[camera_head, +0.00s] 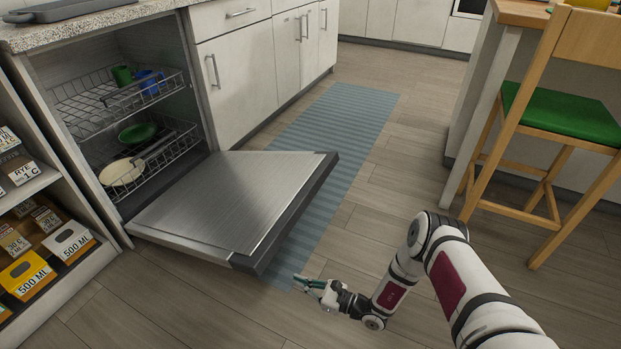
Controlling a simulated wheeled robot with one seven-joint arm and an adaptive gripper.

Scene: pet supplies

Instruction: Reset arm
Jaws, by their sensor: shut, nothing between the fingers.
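My gripper (306,284) is low over the wooden floor, at the bottom middle of the head view. It is shut and empty, with its fingers pointing left. The fingers are just right of the near corner of the open dishwasher door. My arm reaches in from the bottom right, bent at the elbow. The gap between the fingers and the door is hard to judge from this view.
The dishwasher door (232,198) lies lowered. Its racks hold a green bowl (137,133), a pale plate (121,172), a green cup (122,75) and a blue cup (150,82). A striped runner (345,120) lies behind. A green-seated stool (562,112) stands right. Shelves with boxes are left.

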